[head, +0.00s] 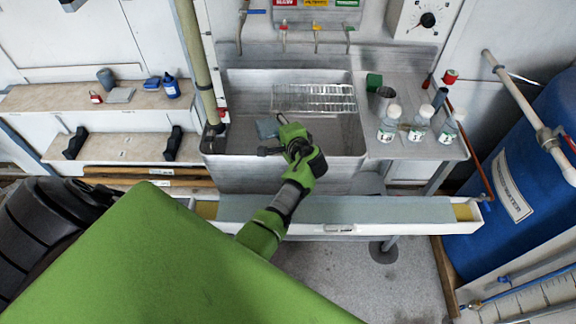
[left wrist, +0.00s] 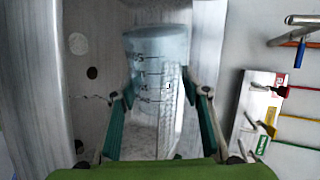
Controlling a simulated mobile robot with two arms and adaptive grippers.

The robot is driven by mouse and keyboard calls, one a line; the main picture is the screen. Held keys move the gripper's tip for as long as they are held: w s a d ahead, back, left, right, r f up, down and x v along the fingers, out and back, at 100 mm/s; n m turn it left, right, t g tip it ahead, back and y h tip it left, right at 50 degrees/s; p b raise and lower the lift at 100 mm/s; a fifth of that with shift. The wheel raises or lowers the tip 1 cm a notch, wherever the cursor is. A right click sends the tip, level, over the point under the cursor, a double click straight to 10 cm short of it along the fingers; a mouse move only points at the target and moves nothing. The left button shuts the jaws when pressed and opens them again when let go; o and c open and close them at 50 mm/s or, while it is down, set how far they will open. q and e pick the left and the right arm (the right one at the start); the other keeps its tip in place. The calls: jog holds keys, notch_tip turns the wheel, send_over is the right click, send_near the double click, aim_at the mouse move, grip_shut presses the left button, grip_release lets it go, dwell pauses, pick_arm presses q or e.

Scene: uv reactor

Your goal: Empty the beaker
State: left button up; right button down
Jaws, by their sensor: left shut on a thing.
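My left gripper (head: 275,138) is over the sink basin (head: 240,135) in the head view. It is shut on the beaker (head: 267,127), a clear bluish vessel. In the left wrist view the beaker (left wrist: 157,75) stands between the two green fingers (left wrist: 158,100), with dark graduation marks on its wall. Its exact tilt and whether any liquid is in it cannot be told. My right gripper is not in view.
A wire rack (head: 315,98) spans the back right of the sink. Taps (head: 317,40) line the wall behind. Several white-labelled bottles (head: 388,125), a metal cup (head: 384,97) and a green block (head: 374,81) stand on the right counter. A pole (head: 195,60) rises at the sink's left.

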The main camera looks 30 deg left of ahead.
pick_arm(q)
jog(key=shift+s, duration=0.15)
jog(key=shift+s+f, duration=0.15)
jog(key=shift+f, duration=0.05)
jog(key=shift+a+b, duration=0.15)
jog(key=shift+b, duration=0.15)
jog(key=shift+f+m, duration=0.15)
jog(key=shift+m, duration=0.15)
